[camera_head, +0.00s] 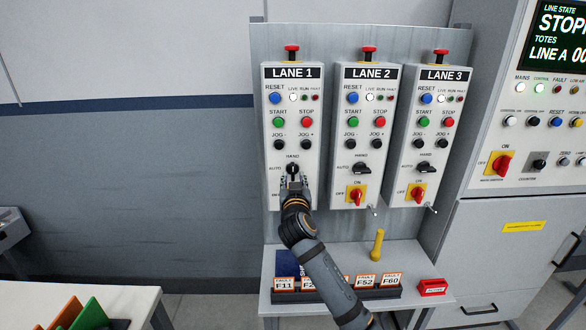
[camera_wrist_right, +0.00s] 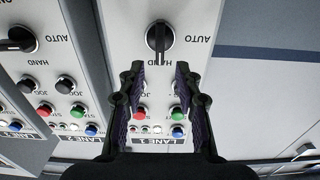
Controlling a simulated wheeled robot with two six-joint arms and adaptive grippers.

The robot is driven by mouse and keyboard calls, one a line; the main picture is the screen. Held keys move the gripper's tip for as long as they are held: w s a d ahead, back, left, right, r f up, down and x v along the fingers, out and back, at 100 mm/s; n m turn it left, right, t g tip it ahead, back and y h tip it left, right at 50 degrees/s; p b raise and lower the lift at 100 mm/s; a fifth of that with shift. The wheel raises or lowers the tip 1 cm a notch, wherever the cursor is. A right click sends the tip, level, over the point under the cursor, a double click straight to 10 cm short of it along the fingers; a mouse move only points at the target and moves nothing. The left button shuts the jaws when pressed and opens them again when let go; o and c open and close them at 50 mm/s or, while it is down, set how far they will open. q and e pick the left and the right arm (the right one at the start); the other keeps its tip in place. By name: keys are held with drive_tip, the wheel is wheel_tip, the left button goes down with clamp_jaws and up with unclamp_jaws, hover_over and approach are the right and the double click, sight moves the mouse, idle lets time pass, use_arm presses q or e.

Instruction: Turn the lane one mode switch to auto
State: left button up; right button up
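The lane one mode switch is a black knob (camera_head: 292,168) low on the LANE 1 panel (camera_head: 268,100). HAND is printed above it and AUTO to its left. In the wrist view, which is upside down, the knob (camera_wrist_right: 159,37) has its handle upright with a white line toward the HAND side. My right gripper (camera_head: 292,182) is in front of the panel, at the knob's lower side in the head view. In the wrist view its two fingers (camera_wrist_right: 160,70) are spread apart with nothing gripped between them. Contact with the knob cannot be told. My left gripper is not in view.
The LANE 2 panel (camera_head: 338,100) and LANE 3 panel (camera_head: 408,100) stand close at right, with similar knobs. A yellow peg (camera_head: 378,245), a rack of fault cards (camera_head: 335,294) and a red box (camera_head: 432,287) are on the shelf below. Bare wall is left.

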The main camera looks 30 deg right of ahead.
sight(293, 170)
drive_tip(key=p+x, duration=0.1)
drive_tip(key=x, duration=0.4)
drive_tip(key=shift+w+d, duration=0.2)
drive_tip(key=shift+w, duration=0.15)
drive_tip(key=shift+c, duration=0.3)
drive_tip(key=shift+f, duration=0.1)
clamp_jaws()
